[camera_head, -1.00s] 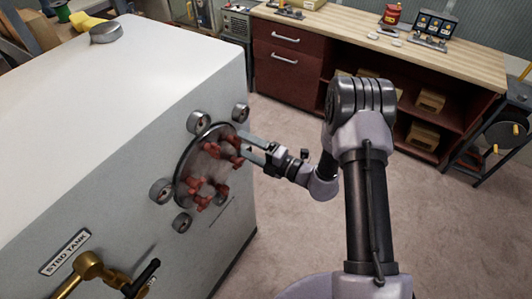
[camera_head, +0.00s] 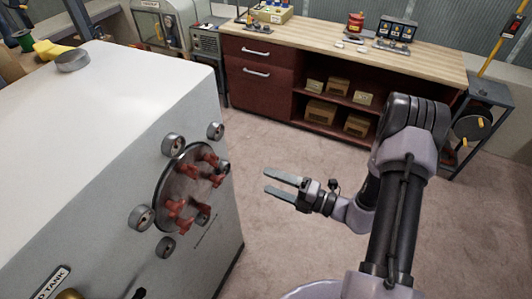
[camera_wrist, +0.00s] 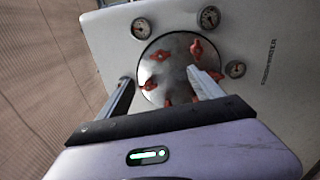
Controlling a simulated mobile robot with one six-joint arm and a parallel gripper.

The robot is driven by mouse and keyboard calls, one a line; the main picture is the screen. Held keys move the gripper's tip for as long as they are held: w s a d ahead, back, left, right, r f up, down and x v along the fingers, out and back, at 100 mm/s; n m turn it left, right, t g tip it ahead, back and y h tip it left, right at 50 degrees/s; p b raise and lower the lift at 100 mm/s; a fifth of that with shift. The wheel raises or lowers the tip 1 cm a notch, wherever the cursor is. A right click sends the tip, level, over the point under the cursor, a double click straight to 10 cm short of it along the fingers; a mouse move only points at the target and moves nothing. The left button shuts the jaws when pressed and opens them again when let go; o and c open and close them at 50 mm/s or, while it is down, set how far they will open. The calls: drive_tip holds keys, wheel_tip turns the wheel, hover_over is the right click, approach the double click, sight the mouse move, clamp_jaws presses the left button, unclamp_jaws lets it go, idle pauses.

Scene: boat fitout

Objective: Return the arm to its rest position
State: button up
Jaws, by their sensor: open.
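My gripper (camera_head: 268,182) is open and empty, held in the air to the right of the white tank (camera_head: 95,130). Its two fingers point left toward the tank's side and touch nothing. The arm is bent, with its elbow high at the right. A round metal hatch cover (camera_head: 172,190) with several red handles is on the tank's side, apart from the fingers. In the wrist view the hatch cover (camera_wrist: 168,62) lies beyond the two fingers (camera_wrist: 160,88).
Several round gauges surround the hatch, one at its upper left (camera_head: 173,145). A dark red workbench (camera_head: 262,48) with a wooden top stands at the back. A dark stand (camera_head: 490,95) is at the far right. The carpeted floor between tank and bench is clear.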

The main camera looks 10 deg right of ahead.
drive_tip(key=shift+a, duration=0.1)
drive_tip(key=s+a+r+n+g+h+b, duration=0.1)
drive_tip(key=s+a+r+n+g+b, duration=0.35)
drive_tip(key=n, duration=0.55)
drive_tip(key=s+a+r+n+g+h+b, duration=0.1)
drive_tip(key=s+a+n+g+b, duration=0.2)
drive_tip(key=s+a+n+g, duration=0.5)
drive_tip(key=s+d+r+n+t+h+b, duration=0.1)
drive_tip(key=s+d+n+t+h+b, duration=0.2)
drive_tip(key=n, duration=0.7)
drive_tip(key=s+d+r+n+t+h+b, duration=0.1)
drive_tip(key=s+d+n+t+h+b, duration=0.2)
drive_tip(key=d+n+h, duration=0.4)
drive_tip(key=n+t+b, duration=0.1)
drive_tip(key=n, duration=0.2)
drive_tip(key=shift+s+r+n, duration=0.15)
drive_tip(key=shift+s+n, duration=0.15)
drive_tip(key=shift+s, duration=0.1)
